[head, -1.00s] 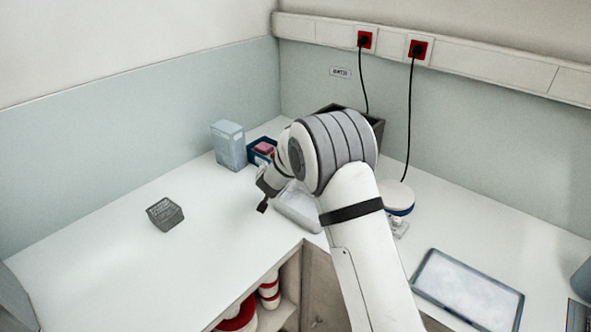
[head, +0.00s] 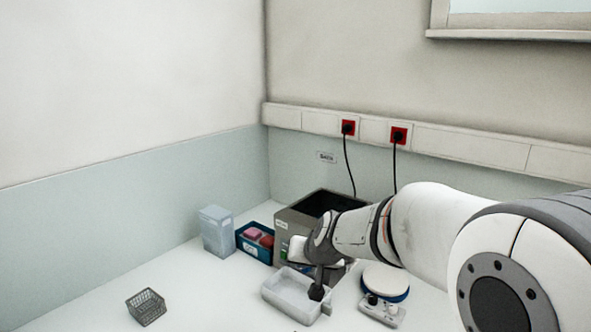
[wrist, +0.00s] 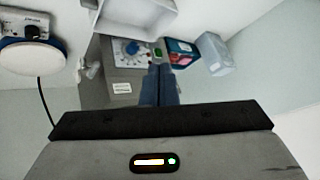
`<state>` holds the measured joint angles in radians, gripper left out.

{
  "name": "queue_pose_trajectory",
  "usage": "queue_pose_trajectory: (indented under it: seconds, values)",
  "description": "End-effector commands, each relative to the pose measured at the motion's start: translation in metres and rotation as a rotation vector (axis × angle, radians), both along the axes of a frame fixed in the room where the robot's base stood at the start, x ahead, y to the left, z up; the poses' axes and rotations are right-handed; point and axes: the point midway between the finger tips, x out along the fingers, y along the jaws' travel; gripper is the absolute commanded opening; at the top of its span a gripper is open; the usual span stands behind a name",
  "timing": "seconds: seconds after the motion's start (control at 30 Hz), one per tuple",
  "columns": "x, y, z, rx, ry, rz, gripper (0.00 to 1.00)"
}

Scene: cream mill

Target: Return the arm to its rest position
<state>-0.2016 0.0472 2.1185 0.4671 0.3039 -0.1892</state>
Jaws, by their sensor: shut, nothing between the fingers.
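My gripper (head: 318,288) is shut and empty. In the head view its fingertips point down in front of the grey box-shaped device and overlap the pale tray in the picture; whether they touch it I cannot tell. In the wrist view the closed fingers of my gripper (wrist: 160,84) show side by side with nothing between them. My arm reaches in from the right of the head view and hides part of the device and the counter behind it.
On the counter stand a pale tray (head: 278,292), a grey device with a dark open top (head: 290,222), a blue bin with red and pink items (head: 246,246), a translucent container (head: 215,232), a small grey basket (head: 148,309) and a round-topped stirrer (head: 378,309). The left counter has free room.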

Motion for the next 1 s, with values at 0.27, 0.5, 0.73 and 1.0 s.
queue_pose_trajectory:
  seconds: [0.27,0.5,0.73,1.0]
  values:
    - [-0.137,-0.071,0.013,-0.128,0.167,0.027,0.0]
    - [-0.233,-0.117,0.001,-0.246,0.303,-0.01,0.0]
    - [-0.263,-0.131,-0.005,-0.288,0.353,-0.03,0.0]
    - [-0.263,-0.13,-0.005,-0.287,0.353,-0.029,0.0]
